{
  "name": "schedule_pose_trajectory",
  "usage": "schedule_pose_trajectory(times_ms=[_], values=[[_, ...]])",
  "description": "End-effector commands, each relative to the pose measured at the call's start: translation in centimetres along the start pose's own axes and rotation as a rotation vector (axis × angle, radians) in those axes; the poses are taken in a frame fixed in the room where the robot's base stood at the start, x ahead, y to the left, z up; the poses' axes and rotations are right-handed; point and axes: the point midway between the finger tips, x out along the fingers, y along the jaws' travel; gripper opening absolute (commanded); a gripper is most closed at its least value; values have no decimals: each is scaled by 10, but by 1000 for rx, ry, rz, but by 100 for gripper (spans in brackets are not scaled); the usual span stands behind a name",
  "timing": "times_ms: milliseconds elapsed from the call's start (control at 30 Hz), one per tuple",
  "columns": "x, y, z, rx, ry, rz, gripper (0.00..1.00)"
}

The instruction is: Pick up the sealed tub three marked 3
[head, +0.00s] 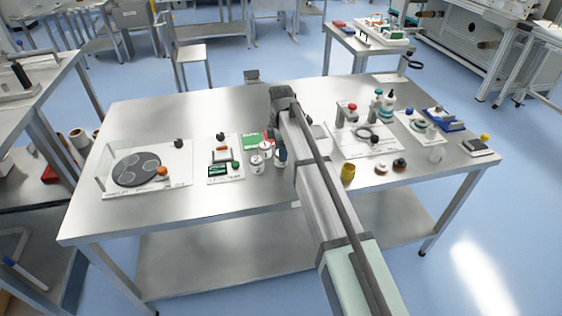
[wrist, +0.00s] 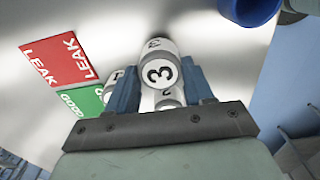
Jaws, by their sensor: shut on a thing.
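The white tub marked 3 (wrist: 160,72) shows in the wrist view with its black-ringed number facing the camera. My gripper (wrist: 160,88) has its two blue fingers on either side of the tub, shut on it. A second white tub (wrist: 117,75) is partly hidden behind the left finger, with only part of its marking visible. In the head view, white tubs (head: 257,163) stand left of my gripper (head: 281,156), near the middle of the table. My arm hides much of the held tub there, and I cannot tell whether it touches the table.
A red LEAK card (wrist: 60,60) and green GOOD card (wrist: 82,102) lie left of the tub. The table's front left is clear.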

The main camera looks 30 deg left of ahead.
Motion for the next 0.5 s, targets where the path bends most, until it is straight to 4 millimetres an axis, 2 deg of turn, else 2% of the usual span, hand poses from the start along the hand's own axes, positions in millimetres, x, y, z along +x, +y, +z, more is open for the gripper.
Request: schedule_pose_trajectory(times_ms=[500], values=[[-25,0,0,0,0,1,25]])
